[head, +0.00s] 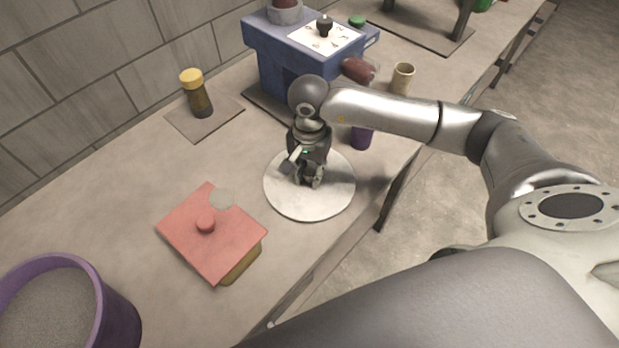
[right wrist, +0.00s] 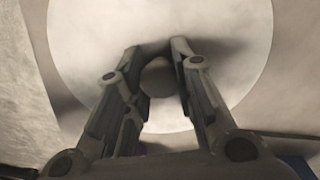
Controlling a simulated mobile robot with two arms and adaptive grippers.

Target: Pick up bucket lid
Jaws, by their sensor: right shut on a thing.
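A round, pale grey lid (head: 325,202) is on the counter's front part in the head view; I cannot tell whether it touches the counter. My right gripper (head: 308,184) points down at its middle. In the right wrist view, the lid's pale disc (right wrist: 220,70) fills the upper part, with a round knob (right wrist: 158,78) between the two fingers of my right gripper (right wrist: 160,48). The gripper is shut on this knob. A purple bucket (head: 98,300) with grey contents stands open at the lower left of the head view. My left gripper is not in view.
A red-lidded box (head: 190,232) sits left of the lid. A yellow-capped jar (head: 198,100) stands on a mat near the wall. A blue machine (head: 280,58), a purple object (head: 361,138) and a beige cup (head: 402,78) are behind. Bare counter lies between jar and box.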

